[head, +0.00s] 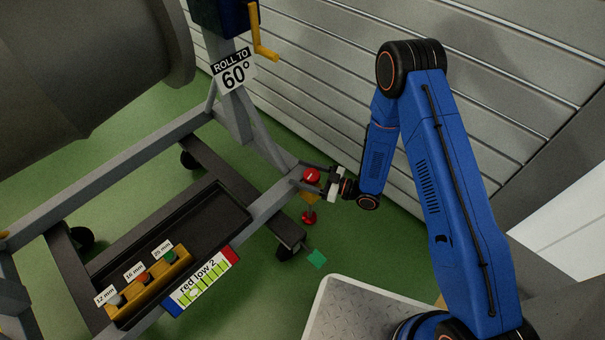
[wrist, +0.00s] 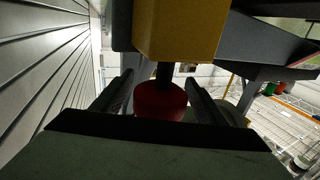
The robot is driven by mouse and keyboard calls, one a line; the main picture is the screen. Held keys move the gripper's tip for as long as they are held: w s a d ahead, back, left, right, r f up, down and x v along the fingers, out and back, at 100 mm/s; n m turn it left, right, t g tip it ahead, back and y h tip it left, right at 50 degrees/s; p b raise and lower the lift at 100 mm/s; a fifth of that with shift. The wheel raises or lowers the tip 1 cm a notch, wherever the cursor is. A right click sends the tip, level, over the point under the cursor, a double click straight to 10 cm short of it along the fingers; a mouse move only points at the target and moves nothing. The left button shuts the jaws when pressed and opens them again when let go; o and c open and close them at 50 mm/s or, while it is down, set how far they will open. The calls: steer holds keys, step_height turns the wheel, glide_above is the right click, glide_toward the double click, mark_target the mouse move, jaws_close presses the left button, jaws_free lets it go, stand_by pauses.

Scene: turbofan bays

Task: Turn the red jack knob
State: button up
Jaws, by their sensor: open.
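The red jack knob (head: 311,175) is round and sits on top of the jack at the corner of the grey stand, in the middle of the head view. In the wrist view the red knob (wrist: 160,100) shows with a dark shaft and a yellow block (wrist: 180,30) above it in the picture. My gripper (head: 316,177) reaches in from the right at the knob. Its fingers are open, one on each side of the knob. Whether either finger touches it I cannot tell. The knob's lower part is hidden in the wrist view.
A red jack foot (head: 309,217) is below the knob, over green floor. A black tray (head: 205,215) holds a yellow block with small knobs (head: 150,285). A "ROLL TO 60°" sign (head: 234,71) hangs on the stand. A ribbed grey wall (head: 500,75) is close behind my arm.

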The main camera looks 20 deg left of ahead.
mark_target(313, 169)
steer(key=c, duration=1)
steer(key=shift+c, duration=0.2)
steer(key=shift+m+t, duration=0.4)
steer(key=shift+t, duration=0.1)
